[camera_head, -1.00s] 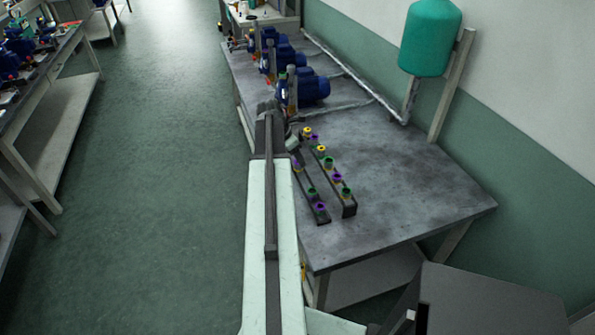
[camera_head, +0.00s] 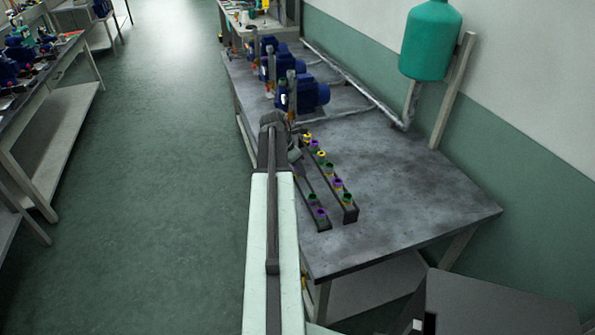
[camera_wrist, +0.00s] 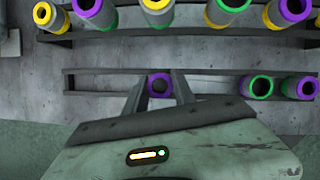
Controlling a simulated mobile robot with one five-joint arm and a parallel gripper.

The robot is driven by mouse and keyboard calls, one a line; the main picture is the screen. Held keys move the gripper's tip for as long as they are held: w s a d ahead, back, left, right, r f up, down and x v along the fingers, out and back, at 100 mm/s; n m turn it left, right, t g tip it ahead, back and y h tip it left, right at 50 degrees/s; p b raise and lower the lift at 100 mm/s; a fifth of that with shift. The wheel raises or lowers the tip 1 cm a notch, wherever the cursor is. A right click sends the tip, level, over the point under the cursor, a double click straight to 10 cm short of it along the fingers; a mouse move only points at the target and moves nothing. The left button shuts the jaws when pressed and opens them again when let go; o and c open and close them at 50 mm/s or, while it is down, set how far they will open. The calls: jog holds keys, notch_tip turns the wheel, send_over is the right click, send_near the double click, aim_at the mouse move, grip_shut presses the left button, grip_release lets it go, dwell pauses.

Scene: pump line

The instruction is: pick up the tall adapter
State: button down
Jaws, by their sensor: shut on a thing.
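My gripper (camera_wrist: 160,92) is at the lower middle of the wrist view, with one finger on each side of a purple-rimmed adapter (camera_wrist: 160,77). It is shut on that adapter, which has a dark opening facing the camera. The adapter is at the near rack (camera_wrist: 208,86); I cannot tell whether it is seated or raised. Its height is not clear from this angle. In the head view my arm's end is beside the near rack (camera_head: 309,186), and the held adapter is hidden there.
The near rack also holds a green adapter (camera_wrist: 257,87) and a purple-rimmed one (camera_wrist: 303,88). The far rack (camera_wrist: 208,37) holds several yellow, purple and green adapters. Blue pumps (camera_head: 304,95) stand farther along the table. The table's right side (camera_head: 420,195) is clear.

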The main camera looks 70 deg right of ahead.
notch_tip(320, 180, up, 4)
jog(key=p, duration=0.4)
jog(key=shift+r, duration=0.2)
jog(key=w+a, duration=0.2)
jog(key=a, duration=0.5)
jog(key=w+a, duration=0.2)
jog(key=a, duration=0.6)
jog(key=shift+w+a+r+p, duration=0.2)
jog(key=shift+w+r+p, duration=0.05)
jog(key=shift+p, duration=0.05)
